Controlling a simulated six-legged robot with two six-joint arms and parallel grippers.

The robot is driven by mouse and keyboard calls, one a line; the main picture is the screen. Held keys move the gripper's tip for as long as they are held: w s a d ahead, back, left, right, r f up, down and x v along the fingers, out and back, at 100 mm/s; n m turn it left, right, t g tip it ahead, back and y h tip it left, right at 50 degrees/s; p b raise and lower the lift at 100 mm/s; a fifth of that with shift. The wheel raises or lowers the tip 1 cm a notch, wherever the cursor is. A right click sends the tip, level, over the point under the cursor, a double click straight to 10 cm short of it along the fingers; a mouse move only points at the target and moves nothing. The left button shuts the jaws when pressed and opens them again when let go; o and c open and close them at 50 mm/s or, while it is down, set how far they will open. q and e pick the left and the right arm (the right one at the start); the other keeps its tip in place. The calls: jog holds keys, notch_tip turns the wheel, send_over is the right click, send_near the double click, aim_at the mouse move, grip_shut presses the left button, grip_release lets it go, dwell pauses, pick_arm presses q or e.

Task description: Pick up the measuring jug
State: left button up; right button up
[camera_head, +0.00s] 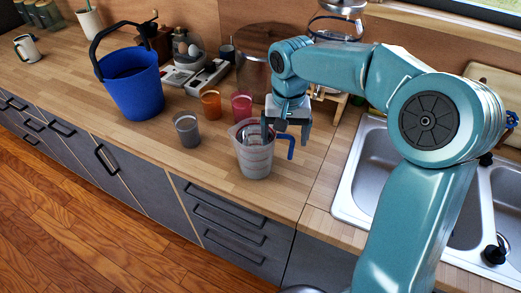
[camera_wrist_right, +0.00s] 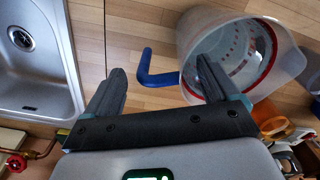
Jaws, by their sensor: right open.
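The measuring jug (camera_head: 256,160) is clear with red markings and a blue handle. It stands upright on the wooden counter, handle to the right. In the right wrist view the jug (camera_wrist_right: 285,62) is seen from above at the upper right. My right gripper (camera_head: 287,138) is over the jug's handle side, fingers pointing down. In the wrist view the gripper (camera_wrist_right: 160,68) is open; one finger overlaps the jug's mouth and the other is outside, with the handle (camera_wrist_right: 160,72) between them. Contact cannot be told. My left gripper is not in view.
A grey cup (camera_head: 187,130), an orange cup (camera_head: 211,105) and a pink cup (camera_head: 242,105) stand left of and behind the jug. A blue bucket (camera_head: 133,88) is farther left. The sink (camera_head: 365,165) is to the right. Counter in front of the cups is clear.

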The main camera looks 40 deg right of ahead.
jog(key=shift+f, duration=0.7)
jog(key=shift+s+d, duration=0.1)
grip_shut()
jog(key=shift+r, duration=0.1)
jog(key=shift+r, duration=0.1)
